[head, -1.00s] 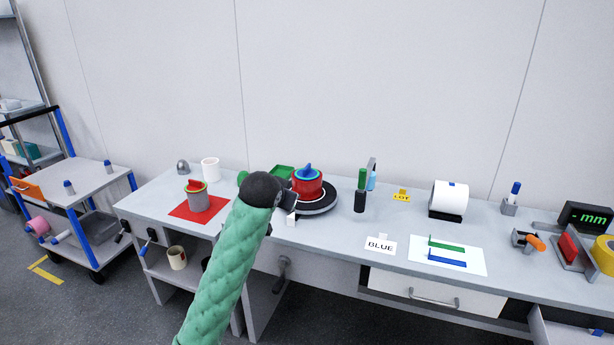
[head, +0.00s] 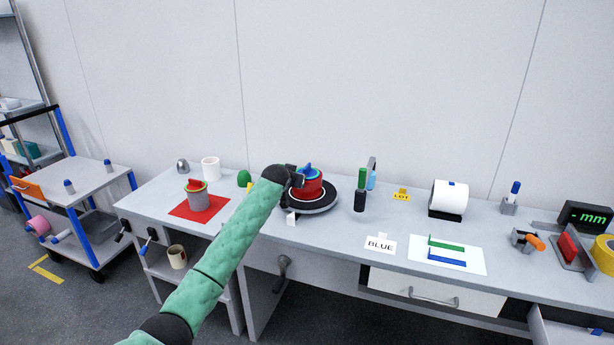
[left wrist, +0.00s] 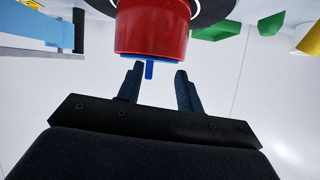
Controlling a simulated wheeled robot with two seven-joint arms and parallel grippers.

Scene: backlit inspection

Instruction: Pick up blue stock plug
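The blue stock plug (head: 309,168) has a raised handle and sits on top of a red cylinder (head: 312,188), which stands on a black round turntable (head: 325,205). In the left wrist view the picture is inverted; the plug's blue handle (left wrist: 149,69) sticks out of the red cylinder (left wrist: 152,28). My left gripper (head: 297,178) is at the left side of the plug in the head view. In the left wrist view its fingers (left wrist: 160,78) are open, with the handle between them, nearer the left finger. I cannot tell whether they touch. My right gripper is not in view.
A grey cylinder with a red plug (head: 196,195) stands on a red mat (head: 180,211). A green dome (head: 244,178) and white cup (head: 210,168) are left of my arm. An upright green-and-black tool (head: 361,190) stands right of the turntable. A BLUE card (head: 380,245) lies in front.

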